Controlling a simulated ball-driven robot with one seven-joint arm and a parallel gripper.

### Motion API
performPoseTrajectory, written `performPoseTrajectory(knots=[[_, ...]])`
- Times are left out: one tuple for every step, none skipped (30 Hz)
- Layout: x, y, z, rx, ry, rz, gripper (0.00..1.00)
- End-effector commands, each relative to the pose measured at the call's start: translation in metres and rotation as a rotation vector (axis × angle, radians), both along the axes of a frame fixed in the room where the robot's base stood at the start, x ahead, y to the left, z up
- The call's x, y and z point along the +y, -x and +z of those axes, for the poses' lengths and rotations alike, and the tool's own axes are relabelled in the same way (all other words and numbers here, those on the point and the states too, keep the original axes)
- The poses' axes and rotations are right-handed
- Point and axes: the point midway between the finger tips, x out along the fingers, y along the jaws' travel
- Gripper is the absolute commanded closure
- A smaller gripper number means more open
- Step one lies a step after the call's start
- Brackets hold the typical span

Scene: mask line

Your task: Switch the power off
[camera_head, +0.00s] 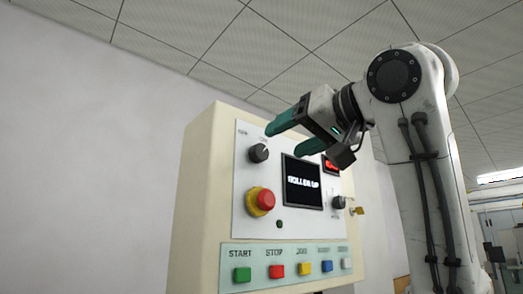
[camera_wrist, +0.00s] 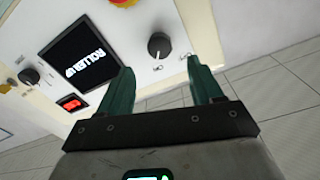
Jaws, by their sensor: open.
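A cream control panel (camera_head: 190,190) stands against the wall. A black rotary knob (camera_head: 258,153) with a pale pointer line sits at its upper left; small labels above it are too small to read. The same knob shows in the wrist view (camera_wrist: 159,45), ahead of and between the fingertips. My gripper (camera_head: 284,141) has two teal fingers pointing toward the knob from the upper right. It is open and empty, and the fingers appear apart from the knob. It also fills the lower wrist view (camera_wrist: 160,66).
A lit screen (camera_head: 303,183) reads "ROLLER UP". A red lit display (camera_head: 331,166) is partly hidden by my gripper. A red emergency button (camera_head: 266,199) on a yellow base, a second black knob (camera_head: 338,202), a key (camera_head: 357,211) and several coloured buttons (camera_head: 276,271) are also on the panel.

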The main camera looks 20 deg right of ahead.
Motion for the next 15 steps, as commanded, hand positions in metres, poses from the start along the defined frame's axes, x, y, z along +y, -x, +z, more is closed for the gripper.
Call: performPoseTrajectory(knots=[[0.003,-0.010,0.002,0.004,0.000,0.001,0.35],[0.005,-0.016,0.002,0.005,0.000,0.001,0.35],[0.007,-0.022,0.002,0.003,0.000,0.001,0.35],[0.008,-0.028,0.002,0.003,0.000,0.000,0.35],[0.010,-0.033,0.002,0.003,0.000,0.000,0.35],[0.011,-0.039,0.002,0.004,-0.001,0.000,0.35],[0.013,-0.044,0.002,0.003,0.000,0.001,0.35],[0.014,-0.048,0.001,0.004,0.000,0.000,0.35],[0.016,-0.053,0.001,0.002,0.000,0.001,0.35],[0.017,-0.057,0.001,0.002,0.000,0.001,0.35],[0.018,-0.060,0.001,0.002,0.000,0.001,0.35],[0.019,-0.064,0.001,0.001,0.000,0.000,0.35],[0.019,-0.066,0.001,0.001,0.000,0.000,0.35],[0.020,-0.068,0.001,0.001,0.001,0.000,0.35],[0.020,-0.069,0.001,0.000,0.001,-0.001,0.35]])
